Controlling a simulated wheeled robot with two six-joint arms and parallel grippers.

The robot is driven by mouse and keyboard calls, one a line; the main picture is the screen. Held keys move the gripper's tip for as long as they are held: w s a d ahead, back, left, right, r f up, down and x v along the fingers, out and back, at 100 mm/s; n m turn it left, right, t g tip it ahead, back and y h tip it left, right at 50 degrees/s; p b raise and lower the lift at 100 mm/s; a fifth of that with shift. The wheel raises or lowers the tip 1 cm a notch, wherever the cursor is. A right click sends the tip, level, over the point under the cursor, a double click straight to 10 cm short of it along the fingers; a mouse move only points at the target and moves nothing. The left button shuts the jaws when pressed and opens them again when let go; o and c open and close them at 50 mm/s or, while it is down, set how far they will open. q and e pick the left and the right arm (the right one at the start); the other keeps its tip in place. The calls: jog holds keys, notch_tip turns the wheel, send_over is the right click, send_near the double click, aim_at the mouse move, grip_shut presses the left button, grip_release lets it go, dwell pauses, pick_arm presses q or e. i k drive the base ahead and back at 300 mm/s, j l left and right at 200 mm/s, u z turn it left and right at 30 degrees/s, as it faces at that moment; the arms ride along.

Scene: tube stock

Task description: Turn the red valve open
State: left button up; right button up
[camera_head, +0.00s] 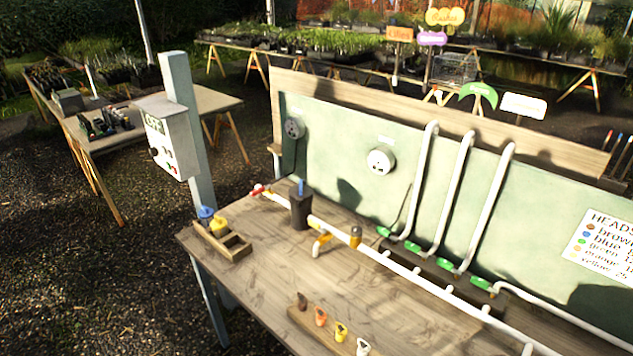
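A small red valve handle (258,189) sits at the left end of the white pipe (400,268) near the back left of the wooden workbench (270,265). It is small in the picture, and I cannot tell whether the valve is open or shut. A yellow-topped tap (321,241) hangs off the same pipe further right. Neither of my grippers shows in the head view.
A dark holder (300,210) with a blue item stands just right of the red handle. A wooden tray (222,242) with blue and yellow fittings sits at the bench's left edge. A grey post (186,110) with a control box (170,135) rises behind it.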

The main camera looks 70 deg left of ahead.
aim_at(258, 191)
jog(key=u, duration=2.6)
jog(key=i+j, duration=0.2)
jog(key=j, duration=0.15)
jog(key=i+j, duration=0.15)
jog(key=j, duration=0.2)
jog(key=i+j, duration=0.2)
jog(key=j, duration=0.15)
jog(key=i+j+z, duration=0.1)
jog(key=z, duration=0.8)
jog(key=i+j+z, duration=0.1)
jog(key=j+z, duration=0.15)
jog(key=j, duration=0.35)
jog(key=j+z, duration=0.3)
jog(key=j, duration=0.8)
jog(key=i+j, duration=0.1)
jog(key=j, duration=0.45)
